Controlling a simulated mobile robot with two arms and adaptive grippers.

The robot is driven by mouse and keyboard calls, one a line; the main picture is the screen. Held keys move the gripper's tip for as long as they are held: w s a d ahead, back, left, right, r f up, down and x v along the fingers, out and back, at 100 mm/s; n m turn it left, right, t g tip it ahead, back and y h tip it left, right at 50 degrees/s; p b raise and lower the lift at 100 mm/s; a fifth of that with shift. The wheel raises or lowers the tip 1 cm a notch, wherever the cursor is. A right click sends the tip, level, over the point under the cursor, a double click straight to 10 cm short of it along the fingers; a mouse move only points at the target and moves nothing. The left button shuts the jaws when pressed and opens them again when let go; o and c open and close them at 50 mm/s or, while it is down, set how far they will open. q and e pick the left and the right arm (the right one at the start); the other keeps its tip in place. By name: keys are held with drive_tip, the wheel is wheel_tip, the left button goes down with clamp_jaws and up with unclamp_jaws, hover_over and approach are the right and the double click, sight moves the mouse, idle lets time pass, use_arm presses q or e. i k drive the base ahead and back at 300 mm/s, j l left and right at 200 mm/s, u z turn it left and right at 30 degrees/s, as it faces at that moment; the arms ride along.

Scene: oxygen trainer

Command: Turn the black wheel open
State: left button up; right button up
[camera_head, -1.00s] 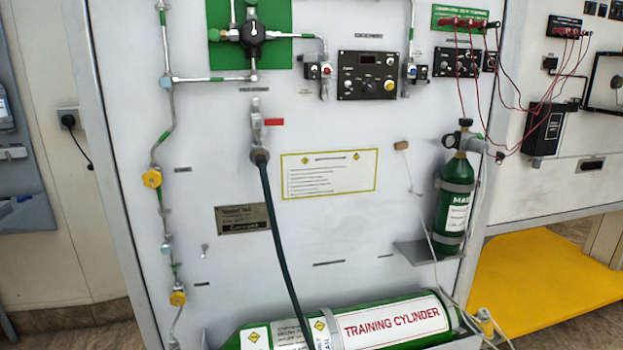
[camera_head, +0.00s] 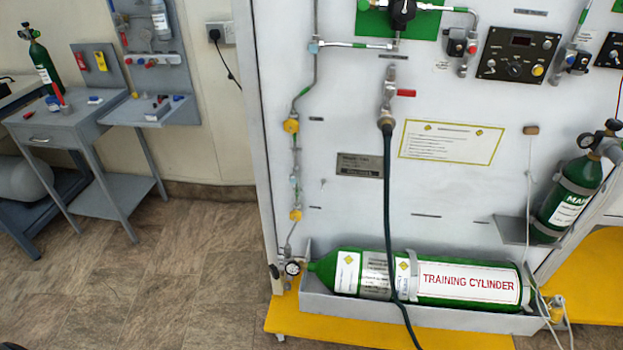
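The long green training cylinder (camera_head: 335,262) lies in a grey tray at the foot of the white panel. At its left end are a small round gauge (camera_head: 292,268) and a small dark part (camera_head: 275,271) that may be a black wheel; it is too small to be sure. A smaller upright green cylinder (camera_head: 575,190) at the right has a black round knob (camera_head: 613,125) at its top. A black knob (camera_head: 403,10) sits on the green plate at the top edge. I cannot tell which one the task means. Neither gripper shows.
A dark hose (camera_head: 387,210) hangs from the panel valve across the training cylinder. A yellow base (camera_head: 300,318) juts out under the tray. A grey side table (camera_head: 60,125) with small items stands at the left. The brown floor (camera_head: 160,270) between is clear.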

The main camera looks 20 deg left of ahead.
sight(275, 273)
drive_tip(key=u, duration=0.95)
drive_tip(key=j, duration=0.1)
